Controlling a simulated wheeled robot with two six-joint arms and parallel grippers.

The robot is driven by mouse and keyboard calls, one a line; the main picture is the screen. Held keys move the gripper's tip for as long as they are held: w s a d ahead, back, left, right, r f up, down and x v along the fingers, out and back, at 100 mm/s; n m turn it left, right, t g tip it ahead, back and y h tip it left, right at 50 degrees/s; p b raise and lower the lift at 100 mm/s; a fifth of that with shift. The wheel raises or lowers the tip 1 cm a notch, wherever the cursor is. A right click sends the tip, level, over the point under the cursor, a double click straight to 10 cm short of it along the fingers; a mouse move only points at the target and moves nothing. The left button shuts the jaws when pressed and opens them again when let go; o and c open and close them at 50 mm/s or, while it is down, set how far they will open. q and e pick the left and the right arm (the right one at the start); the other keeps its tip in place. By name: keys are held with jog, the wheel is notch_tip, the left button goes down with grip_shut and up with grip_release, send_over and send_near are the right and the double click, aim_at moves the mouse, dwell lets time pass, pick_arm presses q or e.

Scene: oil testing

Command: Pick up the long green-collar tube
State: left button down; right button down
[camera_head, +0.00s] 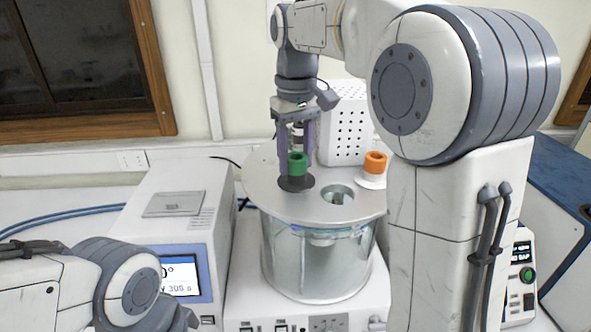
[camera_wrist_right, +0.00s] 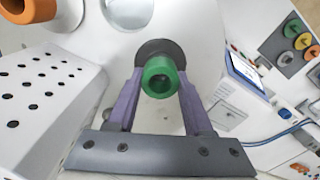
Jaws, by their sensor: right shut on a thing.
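The green-collar tube (camera_head: 298,164) stands at the left side of the round metal lid of a glass bath, with a black ring under its collar. Its length below the lid is hidden. In the right wrist view its green collar (camera_wrist_right: 160,77) shows as a ring between my fingers. My right gripper (camera_head: 296,150) reaches down from above, and its purple fingers (camera_wrist_right: 158,90) are shut on the green collar. My left arm shows at the lower left, but its gripper is out of view.
The lid (camera_head: 262,188) has an open hole (camera_head: 337,194) right of the green collar. An orange-collar tube (camera_head: 375,163) stands at the back right in a white ring. A white perforated box (camera_head: 345,125) stands behind. A white device with a screen (camera_head: 180,276) is at left.

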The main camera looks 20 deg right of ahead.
jog(key=shift+r, duration=0.7)
notch_tip(320, 180, up, 26)
jog(key=p, duration=1.5)
jog(key=shift+r, duration=0.25)
jog(key=shift+a, duration=0.1)
